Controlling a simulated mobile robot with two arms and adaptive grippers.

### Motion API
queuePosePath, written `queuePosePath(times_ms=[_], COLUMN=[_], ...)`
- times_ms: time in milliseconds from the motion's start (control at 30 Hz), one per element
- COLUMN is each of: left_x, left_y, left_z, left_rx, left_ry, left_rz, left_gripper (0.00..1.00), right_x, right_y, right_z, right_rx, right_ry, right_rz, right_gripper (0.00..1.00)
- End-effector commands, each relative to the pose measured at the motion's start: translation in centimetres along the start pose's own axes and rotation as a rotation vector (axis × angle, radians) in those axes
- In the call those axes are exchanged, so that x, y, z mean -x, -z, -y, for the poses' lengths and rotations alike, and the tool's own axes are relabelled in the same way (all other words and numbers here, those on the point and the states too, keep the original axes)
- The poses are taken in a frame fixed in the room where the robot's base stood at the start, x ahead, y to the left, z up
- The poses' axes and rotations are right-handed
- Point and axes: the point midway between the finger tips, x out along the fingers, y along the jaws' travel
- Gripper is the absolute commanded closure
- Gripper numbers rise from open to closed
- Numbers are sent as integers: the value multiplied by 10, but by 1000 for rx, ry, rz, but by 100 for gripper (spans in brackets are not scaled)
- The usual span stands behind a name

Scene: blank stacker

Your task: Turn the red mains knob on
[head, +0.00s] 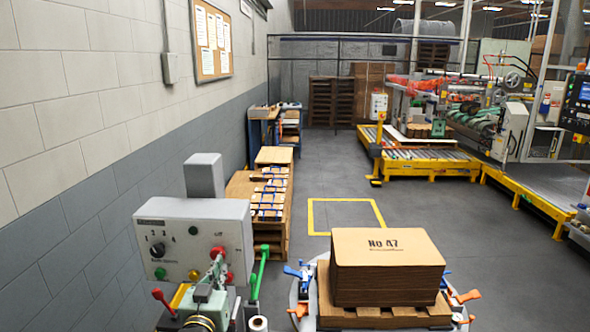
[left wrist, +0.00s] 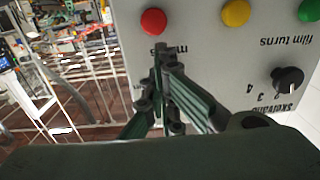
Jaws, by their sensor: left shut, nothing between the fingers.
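The red mains knob (head: 218,252) is on the right part of the front of a grey control box (head: 191,214) at the lower left of the head view. My left gripper (head: 217,268) is shut and empty, with its tips at or just in front of the knob; contact cannot be told. In the left wrist view the gripper (left wrist: 162,60) covers the area by the "mains" label, so the knob is hidden there. The knob's setting cannot be read. My right gripper is not in view.
The box also bears a red lamp or button (left wrist: 153,21), a yellow one (left wrist: 236,13), a green one (head: 160,272) and a black selector (head: 158,249). A cardboard stack (head: 388,280) on a wooden pallet (head: 375,316) stands right. The grey wall (head: 90,170) is left.

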Motion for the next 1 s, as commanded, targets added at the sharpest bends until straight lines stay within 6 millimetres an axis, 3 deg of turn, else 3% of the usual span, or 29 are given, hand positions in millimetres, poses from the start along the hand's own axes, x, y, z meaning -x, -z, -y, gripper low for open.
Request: queuePosePath(times_ms=[1000], left_x=[-6], left_y=[10], left_z=[1], left_rx=[-4], left_ry=[-3], left_rz=[-14], left_gripper=[100], right_x=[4], right_y=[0], right_z=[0], right_rx=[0], right_ry=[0], right_rz=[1], right_gripper=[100])
